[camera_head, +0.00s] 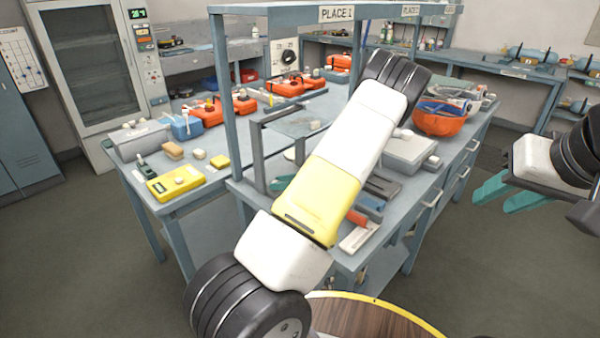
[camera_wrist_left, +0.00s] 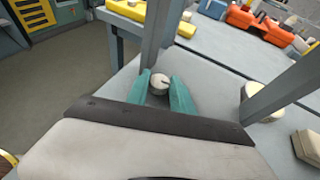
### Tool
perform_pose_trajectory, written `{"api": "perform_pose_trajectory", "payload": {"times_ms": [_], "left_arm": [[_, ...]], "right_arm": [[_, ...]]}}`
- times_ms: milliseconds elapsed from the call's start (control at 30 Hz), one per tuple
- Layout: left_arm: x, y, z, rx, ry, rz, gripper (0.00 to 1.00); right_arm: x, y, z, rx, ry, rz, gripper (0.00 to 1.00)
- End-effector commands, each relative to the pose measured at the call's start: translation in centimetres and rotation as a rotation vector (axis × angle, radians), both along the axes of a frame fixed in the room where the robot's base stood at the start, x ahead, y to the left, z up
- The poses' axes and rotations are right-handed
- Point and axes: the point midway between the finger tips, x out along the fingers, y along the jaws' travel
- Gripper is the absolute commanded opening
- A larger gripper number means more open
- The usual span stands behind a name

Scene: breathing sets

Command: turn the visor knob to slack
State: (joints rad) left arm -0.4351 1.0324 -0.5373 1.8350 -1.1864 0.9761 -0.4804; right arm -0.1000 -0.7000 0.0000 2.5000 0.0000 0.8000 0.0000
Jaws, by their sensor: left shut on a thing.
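A pale round knob (camera_wrist_left: 159,84) with a dark mark on its face shows in the left wrist view, by the foot of a grey post. My left gripper (camera_wrist_left: 161,80) has a teal finger on each side of it and is shut on it. In the head view my own left arm hides the knob; only a bit of teal finger (camera_head: 282,184) shows beside the arm. A clear panel (camera_head: 302,122) sits in a grey frame on the bench; I cannot tell how it is joined to the knob. My right gripper (camera_head: 492,205) is open and empty at the right, over the floor.
The bench (camera_head: 232,190) carries a yellow case (camera_head: 175,184) at left and orange cases (camera_head: 290,86) further back. A grey box (camera_head: 408,153) and an orange helmet-like thing (camera_head: 440,120) stand right of my arm. Grey posts (camera_wrist_left: 290,90) rise near the left gripper. Floor at right is clear.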

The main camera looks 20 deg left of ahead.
Motion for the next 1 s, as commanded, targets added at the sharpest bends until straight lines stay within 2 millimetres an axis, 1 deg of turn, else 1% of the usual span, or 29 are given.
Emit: {"api": "perform_pose_trajectory", "payload": {"times_ms": [167, 500, 700, 1000], "left_arm": [[0.27, 0.01, -0.09, -0.002, -0.003, 0.085, 0.0], [0.64, 0.04, -0.16, -0.003, -0.002, 0.324, 0.0], [0.77, 0.14, -0.15, -0.002, -0.001, 0.436, 0.0], [0.84, 0.14, -0.12, -0.002, 0.0, 0.516, 0.0]], "right_arm": [[0.0, 0.0, 0.0, 0.0, 0.0, 0.0, 0.36], [0.0, 0.0, 0.0, 0.0, 0.0, 0.0, 0.36], [0.0, 0.0, 0.0, 0.0, 0.0, 0.0, 0.36], [0.0, 0.0, 0.0, 0.0, 0.0, 0.0, 0.36]]}}
